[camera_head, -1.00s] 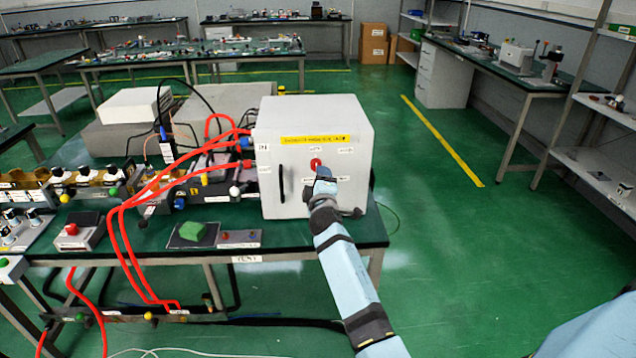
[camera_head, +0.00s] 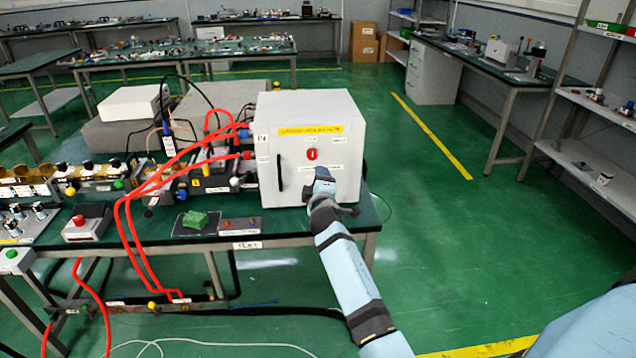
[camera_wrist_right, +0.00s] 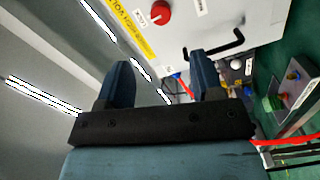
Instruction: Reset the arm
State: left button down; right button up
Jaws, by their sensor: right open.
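My right arm reaches up from the bottom of the head view to the front of a white box (camera_head: 330,115) on the green-topped bench. The right gripper (camera_head: 322,178) is just below the red round knob (camera_head: 312,154) on the box's front. In the right wrist view the gripper (camera_wrist_right: 160,85) has its two dark fingers spread apart with nothing between them. The red knob (camera_wrist_right: 161,12) shows beyond the fingers there, apart from them, and the box's black handle (camera_wrist_right: 214,48) shows near the right finger. My left gripper is not in view.
Red hoses (camera_head: 128,228) run from the box's left side down past the bench. A green block (camera_head: 195,219) and a small grey box with a red button (camera_head: 82,229) sit left of the arm. Open green floor (camera_head: 440,240) lies to the right.

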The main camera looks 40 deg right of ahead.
jog(key=shift+s+a, duration=0.1)
jog(key=s+a+f+m+g+y+p, duration=0.1)
jog(key=s+a+f+m+y+p, duration=0.1)
jog(key=s+a, duration=0.7)
jog(key=s+a+f+m+g+y+p, duration=0.2)
jog(key=s+a+f+y+p, duration=0.2)
jog(key=s+a, duration=0.5)
jog(key=s+a+f+m+g+y+p, duration=0.1)
jog(key=s+a+f+y+p, duration=0.3)
jog(key=s+a, duration=0.5)
jog(key=s+f+y, duration=0.2)
jog(key=s+f, duration=0.1)
jog(key=s, duration=0.7)
jog(key=shift+s+m+g, duration=0.2)
jog(key=shift+m+g, duration=0.1)
jog(key=shift+m, duration=0.1)
jog(key=shift+d, duration=0.1)
jog(key=shift+f, duration=0.15)
